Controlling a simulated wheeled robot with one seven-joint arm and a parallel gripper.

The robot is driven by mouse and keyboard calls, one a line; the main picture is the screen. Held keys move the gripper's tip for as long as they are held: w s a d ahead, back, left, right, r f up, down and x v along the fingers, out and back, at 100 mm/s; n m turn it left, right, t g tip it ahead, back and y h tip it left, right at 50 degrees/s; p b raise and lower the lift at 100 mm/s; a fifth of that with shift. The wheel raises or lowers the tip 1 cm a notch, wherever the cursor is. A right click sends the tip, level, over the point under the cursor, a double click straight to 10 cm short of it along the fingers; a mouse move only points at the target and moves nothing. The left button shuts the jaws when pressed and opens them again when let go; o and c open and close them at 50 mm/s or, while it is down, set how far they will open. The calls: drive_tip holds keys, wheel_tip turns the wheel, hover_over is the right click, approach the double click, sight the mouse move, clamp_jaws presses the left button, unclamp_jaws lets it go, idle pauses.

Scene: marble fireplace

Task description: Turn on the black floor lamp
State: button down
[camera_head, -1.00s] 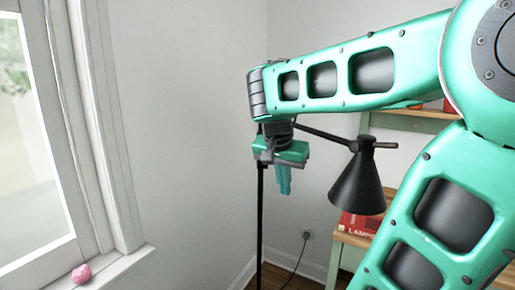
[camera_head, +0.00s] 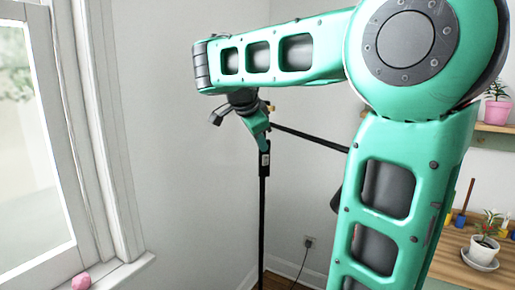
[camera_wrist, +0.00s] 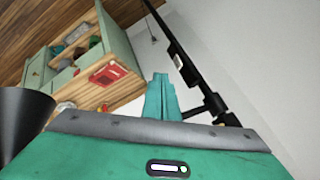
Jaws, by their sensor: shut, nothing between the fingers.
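The black floor lamp stands in the corner. Its upright pole (camera_head: 262,205) shows in the head view below my gripper, with a small pale patch near its top. Its thin side arm (camera_head: 310,138) runs right, and the shade (camera_head: 336,200) is mostly hidden behind my arm. My gripper (camera_head: 264,146) is shut and empty, pointing down at the pole's top; I cannot tell whether it touches. In the wrist view the shut fingers (camera_wrist: 160,95) lie beside the dark pole (camera_wrist: 184,64), with a gap in the picture. The shade (camera_wrist: 23,118) is at the left edge there.
A window with a pink object (camera_head: 81,281) on its sill is at the left. A wooden table (camera_head: 452,262) with a potted plant (camera_head: 482,252) is at the right. A wall socket (camera_head: 308,241) with a cord is behind. A red book (camera_wrist: 106,75) shows in the wrist view.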

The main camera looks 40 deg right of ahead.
sight(266, 160)
drive_tip(key=w+d+f, duration=0.1)
drive_tip(key=d+f, duration=0.1)
drive_tip(key=w+d+f, duration=0.3)
drive_tip(key=d+f, duration=0.1)
drive_tip(key=shift+w+f, duration=0.15)
drive_tip(key=shift+w, duration=0.25)
drive_tip(key=shift+w+d, duration=0.3)
drive_tip(key=shift+w, duration=0.2)
